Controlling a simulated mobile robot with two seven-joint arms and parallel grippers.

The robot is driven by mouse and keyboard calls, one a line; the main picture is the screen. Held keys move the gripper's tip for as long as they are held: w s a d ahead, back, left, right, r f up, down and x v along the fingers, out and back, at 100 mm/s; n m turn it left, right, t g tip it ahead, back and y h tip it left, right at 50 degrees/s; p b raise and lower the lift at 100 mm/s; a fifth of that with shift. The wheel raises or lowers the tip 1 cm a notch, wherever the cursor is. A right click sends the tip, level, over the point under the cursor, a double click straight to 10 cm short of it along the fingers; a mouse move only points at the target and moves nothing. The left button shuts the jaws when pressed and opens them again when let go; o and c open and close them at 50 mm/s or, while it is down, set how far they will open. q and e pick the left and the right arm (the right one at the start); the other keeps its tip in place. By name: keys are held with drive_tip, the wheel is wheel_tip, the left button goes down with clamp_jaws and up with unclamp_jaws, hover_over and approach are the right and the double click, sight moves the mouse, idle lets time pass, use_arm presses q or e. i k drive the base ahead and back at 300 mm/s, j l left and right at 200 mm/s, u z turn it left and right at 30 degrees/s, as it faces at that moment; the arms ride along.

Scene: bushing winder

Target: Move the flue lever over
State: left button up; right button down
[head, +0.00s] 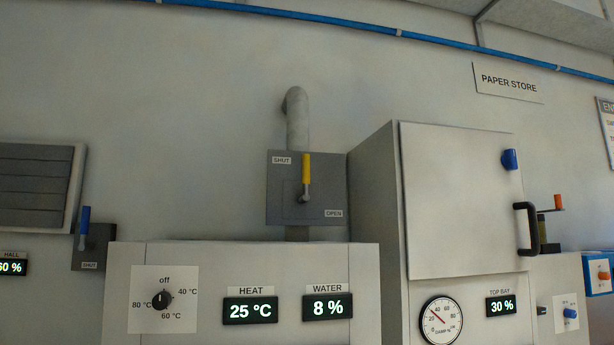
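The flue lever (306,170) has a yellow handle and is mounted on a grey plate (330,190) on the flue pipe. Its handle points straight up from a pivot low on the plate. The plate has a SHUT label (282,160) at its upper left and an OPEN label (333,213) at its lower right. The handle stands just right of the SHUT label. The grey flue pipe (297,122) rises behind the plate and bends into the wall. Neither gripper shows in the head view.
Below the plate stands a cabinet (200,260) with a temperature knob (162,299) and HEAT and WATER displays. A taller cabinet (460,200) with a black door handle (527,229) stands close on the right. A blue-handled lever (85,222) is at left. The wall left of the plate is clear.

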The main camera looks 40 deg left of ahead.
sight(306, 159)
drive_tip(key=l+u, duration=0.1)
drive_tip(key=u, duration=0.6)
drive_tip(key=i+l+u, duration=0.15)
drive_tip(key=l+u, duration=0.65)
drive_tip(key=l, duration=0.2)
